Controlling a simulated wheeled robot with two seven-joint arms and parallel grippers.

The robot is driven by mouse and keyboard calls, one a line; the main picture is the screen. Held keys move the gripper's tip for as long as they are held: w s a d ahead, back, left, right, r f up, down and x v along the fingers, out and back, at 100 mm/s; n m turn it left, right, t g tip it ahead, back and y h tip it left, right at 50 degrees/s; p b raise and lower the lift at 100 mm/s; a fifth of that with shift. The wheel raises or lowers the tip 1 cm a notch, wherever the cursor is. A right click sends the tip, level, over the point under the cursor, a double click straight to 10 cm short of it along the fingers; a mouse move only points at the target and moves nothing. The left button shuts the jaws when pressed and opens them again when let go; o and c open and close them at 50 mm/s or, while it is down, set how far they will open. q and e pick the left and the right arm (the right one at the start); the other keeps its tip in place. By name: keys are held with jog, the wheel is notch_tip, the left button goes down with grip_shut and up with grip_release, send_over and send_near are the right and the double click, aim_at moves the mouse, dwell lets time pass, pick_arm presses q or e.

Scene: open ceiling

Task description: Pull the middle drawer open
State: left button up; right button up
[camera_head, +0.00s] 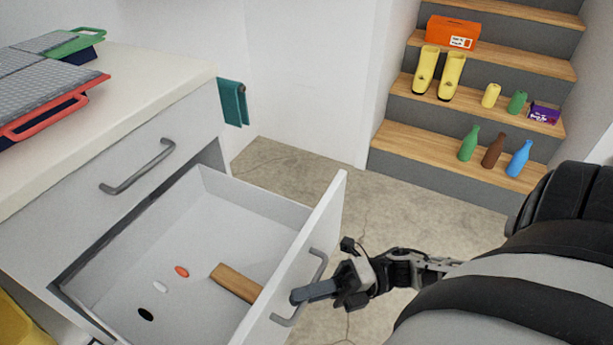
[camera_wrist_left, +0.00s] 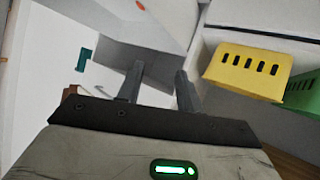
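The open drawer (camera_head: 318,218) is pulled well out of the white cabinet, below a shut drawer (camera_head: 75,200). Inside it lie a brown wooden block (camera_head: 236,283) and small orange (camera_head: 181,271), white (camera_head: 161,287) and black (camera_head: 146,314) pieces. A grey bar handle (camera_head: 319,272) is on its front. My right gripper (camera_head: 306,293) is at this handle, with one dark finger lying across it. The other finger is hidden, so its grip is unclear. My left gripper (camera_wrist_left: 158,88) is open and empty in the left wrist view; it is not in the head view.
The countertop (camera_head: 160,90) holds grey trays with red and green handles. A teal towel (camera_head: 233,103) hangs at its end. Wooden stairs (camera_head: 440,150) with bottles and boots stand at the back right. A yellow crate (camera_wrist_left: 245,70) and a green crate (camera_wrist_left: 303,92) show in the left wrist view.

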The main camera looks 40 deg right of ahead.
pick_arm(q)
jog(key=shift+d, duration=0.1)
pick_arm(e)
jog(key=o, duration=0.4)
